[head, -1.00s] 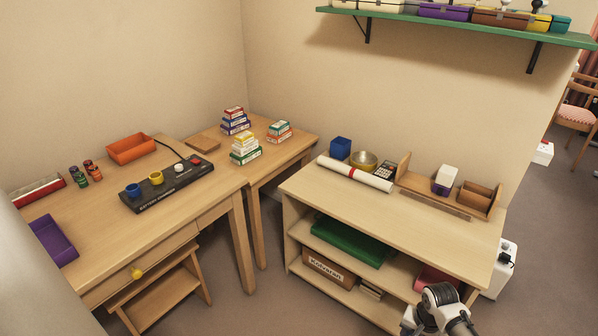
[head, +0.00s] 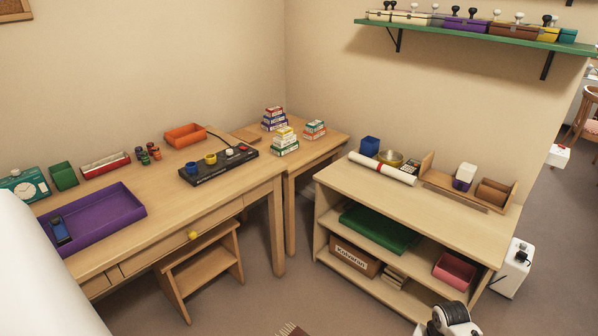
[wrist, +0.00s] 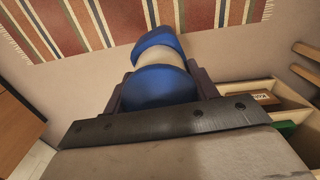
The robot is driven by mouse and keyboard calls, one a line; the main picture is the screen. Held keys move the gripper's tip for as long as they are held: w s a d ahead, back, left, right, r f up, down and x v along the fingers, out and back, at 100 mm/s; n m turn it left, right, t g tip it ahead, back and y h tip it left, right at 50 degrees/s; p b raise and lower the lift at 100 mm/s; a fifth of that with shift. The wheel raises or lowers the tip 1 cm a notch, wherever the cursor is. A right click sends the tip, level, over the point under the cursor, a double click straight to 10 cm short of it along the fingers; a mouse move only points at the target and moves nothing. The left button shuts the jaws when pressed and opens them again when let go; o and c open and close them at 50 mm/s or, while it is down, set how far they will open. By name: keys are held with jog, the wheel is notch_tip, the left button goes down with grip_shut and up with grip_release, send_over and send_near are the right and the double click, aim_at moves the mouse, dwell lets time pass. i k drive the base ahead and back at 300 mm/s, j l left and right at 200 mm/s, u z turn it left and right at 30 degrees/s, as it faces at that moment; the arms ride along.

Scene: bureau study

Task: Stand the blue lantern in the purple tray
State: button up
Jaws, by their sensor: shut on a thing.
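In the wrist view my gripper (wrist: 158,88) is shut on a blue thing with a pale middle band, which looks like the blue lantern (wrist: 160,84). It is held over the floor, with its lower part hidden by the gripper. The fingers stand at its left and right sides. The purple tray (head: 115,208) is on the desk at the left in the head view, partly cut off by a white shape in front. A dark blue object (head: 60,231) lies in its left part. My gripper's fingers and the held thing do not show in the head view.
The desk also bears a black battery charger (head: 218,166), an orange bin (head: 186,135), a red-and-white box (head: 105,165), a green box (head: 64,176) and a teal device (head: 24,186). A stool (head: 200,272) stands under the desk. A low shelf unit (head: 420,205) stands right. A striped rug (wrist: 90,25) lies on the floor.

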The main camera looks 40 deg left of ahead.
aim_at(111, 213)
jog(key=u, duration=1.05)
jog(key=k, duration=0.05)
